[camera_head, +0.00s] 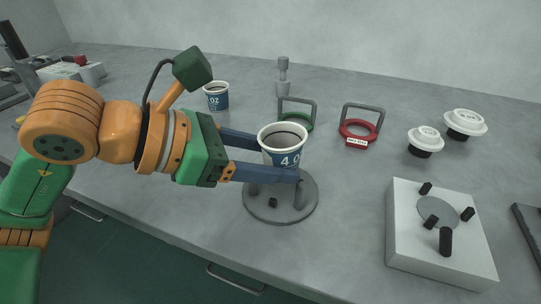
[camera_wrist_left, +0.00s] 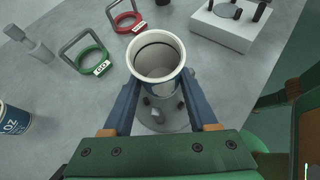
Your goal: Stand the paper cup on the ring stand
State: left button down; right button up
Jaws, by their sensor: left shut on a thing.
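A white and blue paper cup (camera_head: 284,157) is held upright between the two blue fingers of my left gripper (camera_head: 283,161). In the left wrist view the cup (camera_wrist_left: 157,78) shows its open mouth, with the gripper (camera_wrist_left: 158,88) fingers on either side. The ring stand, a round grey base with short posts (camera_head: 266,211), lies directly below the cup. The cup hides part of the stand in both views, and its base also shows in the left wrist view (camera_wrist_left: 180,123). I cannot tell whether the cup touches the posts. My right gripper is in neither view.
Another paper cup (camera_head: 219,102) stands at the back left. A green ring with a handle (camera_head: 297,128) and a red ring with a handle (camera_head: 345,131) lie behind the stand. A white block with black pegs (camera_head: 401,224) is at the right. White-topped pieces (camera_head: 424,138) stand behind it.

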pick_arm(q)
jog(key=shift+c, duration=1.6)
grip_release()
jog(key=shift+o, duration=1.1)
jog(key=shift+w+a+f, duration=0.1)
jog(key=shift+w+f, duration=0.05)
jog(key=shift+w, duration=0.05)
jog(key=shift+s, duration=0.1)
jog(key=shift+c, duration=0.7)
jog(key=shift+o, duration=0.6)
